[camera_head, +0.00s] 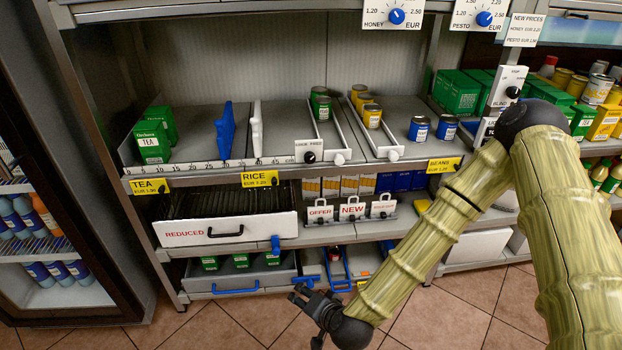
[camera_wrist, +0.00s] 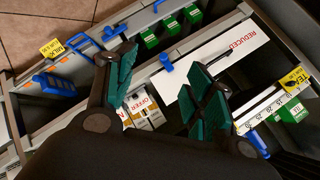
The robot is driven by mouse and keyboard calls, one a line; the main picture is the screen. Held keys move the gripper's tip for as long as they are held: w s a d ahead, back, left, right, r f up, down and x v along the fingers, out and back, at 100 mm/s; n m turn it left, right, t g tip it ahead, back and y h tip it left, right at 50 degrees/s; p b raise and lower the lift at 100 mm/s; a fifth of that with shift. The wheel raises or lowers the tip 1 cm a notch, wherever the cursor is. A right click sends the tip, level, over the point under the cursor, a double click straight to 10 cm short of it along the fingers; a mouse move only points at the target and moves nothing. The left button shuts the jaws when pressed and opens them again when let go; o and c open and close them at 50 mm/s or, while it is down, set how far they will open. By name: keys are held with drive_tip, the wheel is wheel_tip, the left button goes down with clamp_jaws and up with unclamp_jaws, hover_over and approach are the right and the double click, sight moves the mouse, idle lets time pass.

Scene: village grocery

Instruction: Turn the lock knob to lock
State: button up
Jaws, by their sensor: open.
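A small white plate (camera_head: 309,145), its lettering apparently reading LOCK FREE, stands on the front edge of the main shelf. A black lock knob (camera_head: 310,157) with a light mark sits low on it. I cannot tell exactly which way the mark points. My gripper (camera_head: 312,306) is low in front of the shelves, well below the knob and apart from it. In the wrist view my gripper (camera_wrist: 160,72) shows two spread fingers with teal pads and nothing between them. I cannot make out the knob in the wrist view.
The white REDUCED drawer (camera_head: 229,231) with a black handle lies below the shelf; a blue catch (camera_head: 276,243) hangs by it. OFFER and NEW tags (camera_head: 352,210) stand to its right. A blue-handled bottom drawer (camera_head: 239,276) is near my gripper. The tiled floor in front is clear.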

drive_tip(key=w+a+r+m+t+b, duration=0.2)
drive_tip(key=w+r+m+t+b, duration=0.25)
drive_tip(key=w+r, duration=0.65)
drive_tip(key=m+t+h+b, duration=0.3)
drive_tip(key=m+t+b, duration=0.2)
approach(310, 160)
drive_tip(key=w, duration=0.8)
drive_tip(key=shift+w+a+r+b, duration=0.15)
drive_tip(key=shift+w+a+b, duration=0.15)
drive_tip(key=shift+a, duration=0.1)
drive_tip(key=c, duration=1)
